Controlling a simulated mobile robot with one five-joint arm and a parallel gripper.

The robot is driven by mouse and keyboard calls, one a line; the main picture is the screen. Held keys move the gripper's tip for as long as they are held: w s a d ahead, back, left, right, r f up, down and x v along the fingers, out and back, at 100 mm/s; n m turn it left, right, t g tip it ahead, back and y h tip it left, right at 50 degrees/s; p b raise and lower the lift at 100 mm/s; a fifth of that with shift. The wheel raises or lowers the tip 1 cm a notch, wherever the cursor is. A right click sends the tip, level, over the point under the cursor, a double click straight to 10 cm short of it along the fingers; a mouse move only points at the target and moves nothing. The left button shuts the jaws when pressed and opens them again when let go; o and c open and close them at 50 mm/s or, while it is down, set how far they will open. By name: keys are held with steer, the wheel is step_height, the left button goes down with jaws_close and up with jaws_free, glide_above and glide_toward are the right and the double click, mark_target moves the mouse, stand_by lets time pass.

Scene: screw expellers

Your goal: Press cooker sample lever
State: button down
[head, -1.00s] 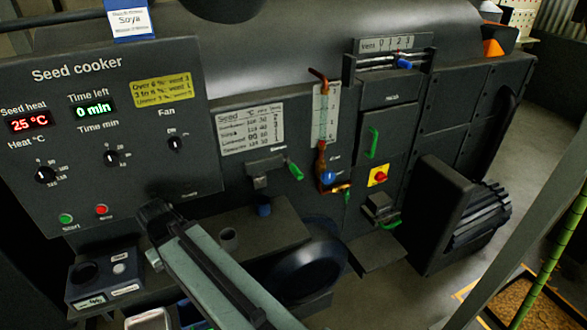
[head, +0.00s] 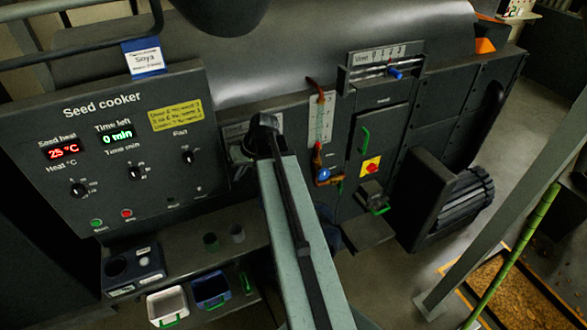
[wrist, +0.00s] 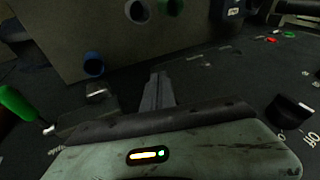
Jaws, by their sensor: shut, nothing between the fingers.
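The cooker is the dark machine with the "Seed cooker" panel (head: 107,140) at the left of the head view. A green-handled lever (wrist: 16,103) shows at the left edge of the wrist view, on a short metal rod out of a dark block (wrist: 80,120). It looks like the sample lever; in the head view my arm hides it. My gripper (wrist: 157,78) is shut and empty in the wrist view, its fingertips to the right of the block and apart from the green handle. In the head view my arm's end covers the gripper.
A sight glass (head: 320,117), red switch (head: 371,167) and motor (head: 440,199) lie to the right.

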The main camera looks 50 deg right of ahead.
steer(key=s+d+r+m+t, duration=0.1)
steer(key=s+d, duration=0.3)
steer(key=d, duration=0.6)
steer(key=s+d+r+m+t+h, duration=0.1)
steer(key=s+d+r+t, duration=0.2)
steer(key=d, duration=0.8)
steer(key=shift+s+d+r+m+t, duration=0.2)
steer(key=shift+s+r+m+t, duration=0.1)
steer(key=shift+s+m, duration=0.1)
steer(key=shift+f, duration=0.2)
step_height(320, 180, down, 9)
steer(key=b, duration=0.9)
steer(key=shift+w+r, duration=0.1)
steer(key=shift+r, duration=0.1)
steer(key=shift+f+b, duration=0.35)
steer(key=shift+f, duration=0.05)
